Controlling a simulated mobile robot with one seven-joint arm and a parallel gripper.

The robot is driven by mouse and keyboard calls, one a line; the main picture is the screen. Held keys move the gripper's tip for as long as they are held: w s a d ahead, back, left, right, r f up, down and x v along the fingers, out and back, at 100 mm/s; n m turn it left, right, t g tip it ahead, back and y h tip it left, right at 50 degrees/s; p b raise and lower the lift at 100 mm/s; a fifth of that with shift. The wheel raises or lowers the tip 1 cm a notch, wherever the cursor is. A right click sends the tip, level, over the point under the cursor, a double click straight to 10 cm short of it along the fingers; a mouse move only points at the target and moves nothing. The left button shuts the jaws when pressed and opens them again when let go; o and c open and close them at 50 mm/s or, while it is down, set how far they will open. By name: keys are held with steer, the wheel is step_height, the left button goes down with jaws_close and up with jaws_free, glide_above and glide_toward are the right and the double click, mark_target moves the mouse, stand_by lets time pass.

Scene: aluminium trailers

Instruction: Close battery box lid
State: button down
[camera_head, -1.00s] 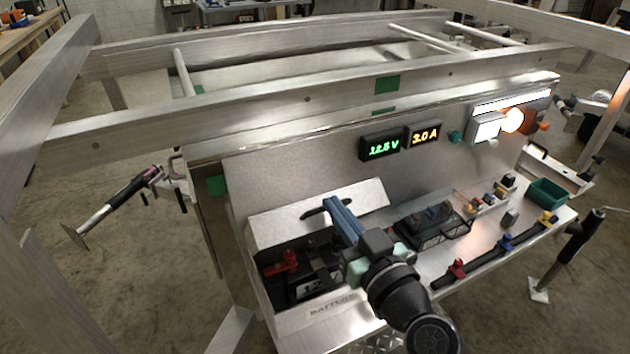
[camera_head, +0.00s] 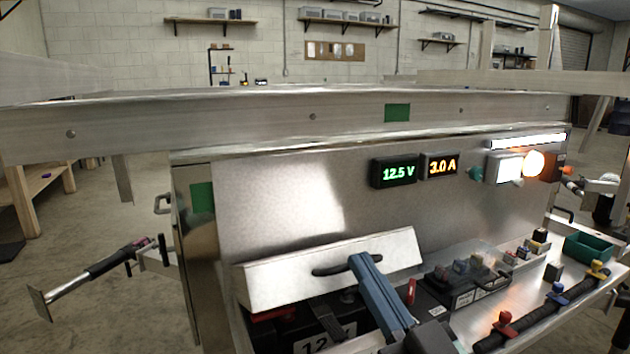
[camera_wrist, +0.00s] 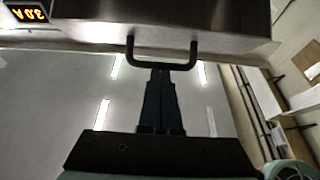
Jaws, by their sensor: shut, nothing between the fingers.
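The battery box lid (camera_head: 290,273) is a silver metal panel with a black bar handle (camera_head: 338,266). It stands tilted open above the battery box, whose black battery (camera_head: 325,335) with red parts shows below it. My gripper (camera_head: 358,262) is shut and empty, its blue fingers at the right end of the handle in the head view. In the wrist view, the shut fingertips (camera_wrist: 160,72) lie at the middle of the handle (camera_wrist: 161,66), near the lid's edge (camera_wrist: 180,38). I cannot tell whether they touch the handle.
Right of the box are a black fuse block with a clear cover (camera_head: 465,275), a green bin (camera_head: 588,247) and a cable with red, blue and yellow clamps (camera_head: 545,310). A panel with a 12.5 V display (camera_head: 394,171) rises behind. A frame beam (camera_head: 280,118) crosses above it.

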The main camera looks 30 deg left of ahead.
step_height(320, 180, down, 13)
steer(key=d+t+y+b, duration=0.1)
steer(key=t+y+b, duration=0.1)
steer(key=b, duration=2.2)
steer(key=shift+s+r+y+b, duration=0.2)
steer(key=shift+s+y+b, duration=0.1)
steer(key=shift+s+y, duration=0.15)
steer(key=shift+f, duration=0.15)
